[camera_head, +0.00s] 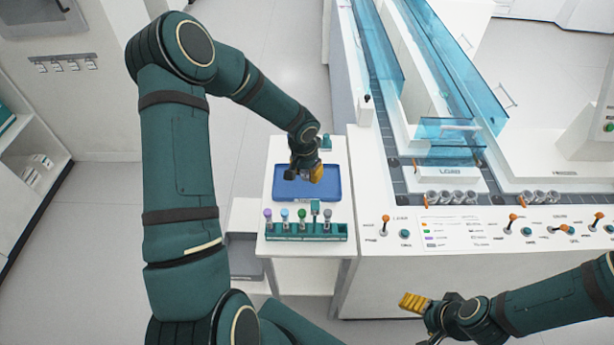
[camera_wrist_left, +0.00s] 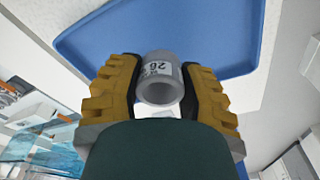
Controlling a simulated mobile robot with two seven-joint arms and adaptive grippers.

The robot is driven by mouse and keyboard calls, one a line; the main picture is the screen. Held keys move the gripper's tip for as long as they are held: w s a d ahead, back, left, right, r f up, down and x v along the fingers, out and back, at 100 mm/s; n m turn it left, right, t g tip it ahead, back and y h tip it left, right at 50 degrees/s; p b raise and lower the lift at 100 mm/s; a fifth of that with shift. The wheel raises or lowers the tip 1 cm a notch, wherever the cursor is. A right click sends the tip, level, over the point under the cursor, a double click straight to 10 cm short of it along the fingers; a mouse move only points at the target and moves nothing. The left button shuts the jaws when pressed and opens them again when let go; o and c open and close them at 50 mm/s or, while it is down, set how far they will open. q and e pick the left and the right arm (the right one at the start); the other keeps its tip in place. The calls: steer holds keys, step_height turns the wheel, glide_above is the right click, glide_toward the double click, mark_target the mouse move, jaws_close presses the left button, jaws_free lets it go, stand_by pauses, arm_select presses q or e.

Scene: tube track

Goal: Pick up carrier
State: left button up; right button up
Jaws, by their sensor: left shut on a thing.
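The carrier (camera_wrist_left: 160,84) is a grey, hollow cylinder with a white label that reads 26. In the left wrist view it sits between the yellow fingers of my left gripper (camera_wrist_left: 163,92), which is shut on it. In the head view my left gripper (camera_head: 306,174) is over the blue tray (camera_head: 290,196) on the small white side table, and it hides the carrier there. I cannot tell how high the carrier is above the tray. My right gripper (camera_head: 416,304) is at the lower right, away from the tray; its finger gap does not show clearly.
A teal rack (camera_head: 336,231) with several coloured-cap tubes stands in front of the tray. Right of it is the white track bench with blue clear guards (camera_head: 462,75), several grey carriers (camera_head: 452,197) and orange-topped levers (camera_head: 513,218). Open floor lies left of the side table.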

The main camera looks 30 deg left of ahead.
arm_select(q)
step_height(320, 180, up, 7)
steer(key=shift+f+p, duration=0.1)
steer(key=shift+p, duration=0.6)
steer(key=shift+r+p, duration=1.6)
steer(key=shift+r, duration=0.9)
